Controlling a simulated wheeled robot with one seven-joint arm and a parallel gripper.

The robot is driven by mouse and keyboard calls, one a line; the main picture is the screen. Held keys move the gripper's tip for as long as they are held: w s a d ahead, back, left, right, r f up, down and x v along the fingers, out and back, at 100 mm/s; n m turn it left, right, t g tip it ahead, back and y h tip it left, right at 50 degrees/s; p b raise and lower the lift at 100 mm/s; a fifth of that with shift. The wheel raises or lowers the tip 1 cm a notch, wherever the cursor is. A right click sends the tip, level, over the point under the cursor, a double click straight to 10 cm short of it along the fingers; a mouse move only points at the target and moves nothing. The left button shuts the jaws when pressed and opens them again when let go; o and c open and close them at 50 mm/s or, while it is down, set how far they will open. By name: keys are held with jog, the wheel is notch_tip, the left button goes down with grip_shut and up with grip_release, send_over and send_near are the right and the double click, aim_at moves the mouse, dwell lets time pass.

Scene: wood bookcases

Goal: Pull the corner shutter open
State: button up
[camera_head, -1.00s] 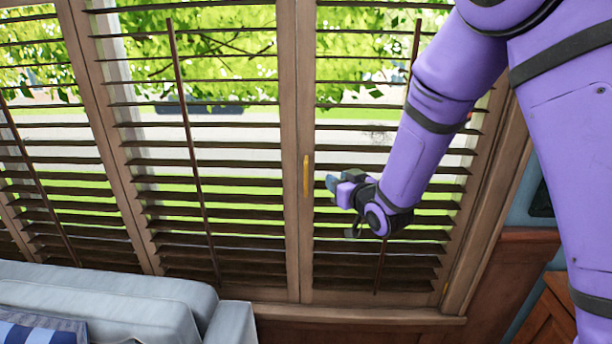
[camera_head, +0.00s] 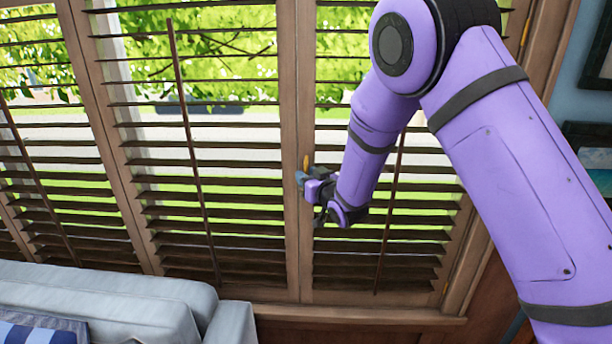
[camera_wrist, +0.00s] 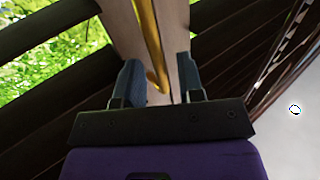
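My gripper (camera_head: 301,180) is at that stile. In the wrist view the two blue-grey fingers of my gripper (camera_wrist: 160,82) are apart. The handle (camera_wrist: 150,45) runs down between them, with space on both sides, and I see no finger touching it.
Another louvred panel (camera_head: 225,215) stands left of the corner shutter. A light blue sofa (camera_head: 130,300) is at the lower left below the window. A blue wall with dark picture frames (camera_head: 598,70) is at the right.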

jog(key=shift+w+a, duration=0.3)
jog(key=shift+w, duration=0.2)
grip_shut()
